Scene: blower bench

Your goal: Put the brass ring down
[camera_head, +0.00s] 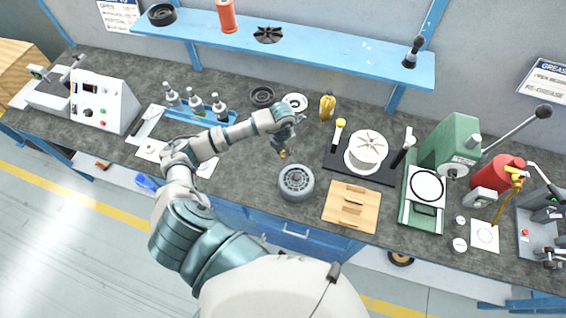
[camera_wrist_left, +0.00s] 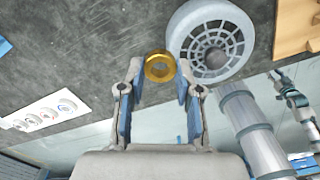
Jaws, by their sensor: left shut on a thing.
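The brass ring (camera_wrist_left: 159,66) shows in the left wrist view between the tips of my left gripper (camera_wrist_left: 158,85). The gripper is shut on it, with the ring's round hole facing the camera. In the head view my left gripper (camera_head: 281,145) points down over the middle of the bench, and only a small gold bit of the ring (camera_head: 283,155) shows below it. The grey round blower housing (camera_head: 296,183) stands close by, to the right and nearer. It also shows in the left wrist view (camera_wrist_left: 207,35), beside the ring. My right gripper is not in view.
A wooden block (camera_head: 351,207) lies right of the housing. A dark mat (camera_head: 336,163) bears a white round part (camera_head: 366,150). Dark and white rings (camera_head: 262,97) (camera_head: 295,103) lie behind my gripper. Bare bench (camera_head: 245,172) lies left of the housing.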

